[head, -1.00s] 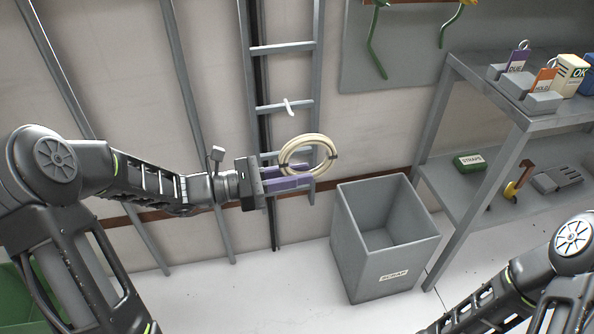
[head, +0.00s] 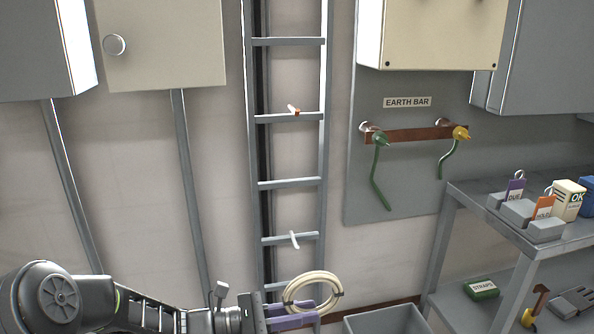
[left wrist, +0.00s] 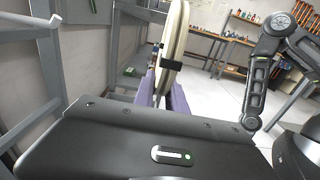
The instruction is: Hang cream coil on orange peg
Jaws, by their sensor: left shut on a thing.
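The cream coil (head: 336,285) is a ring with dark bands, held at the bottom of the head view. My left gripper (head: 300,314) is shut on its lower side with purple fingers. In the left wrist view the coil (left wrist: 171,45) stands nearly edge-on between the purple fingers (left wrist: 163,98). The orange peg (head: 294,109), small with an orange-red part, sticks out near an upper rung of the grey ladder rack (head: 290,184). It is well above the coil, apart from it. My right gripper is not in view.
A white peg (head: 294,240) sits on a lower rung, just above the coil. Right of the rack are the earth bar (head: 415,135) with hanging green leads, a shelf unit (head: 480,215) and the grey bin (head: 385,318). Cabinets hang at the upper left and right.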

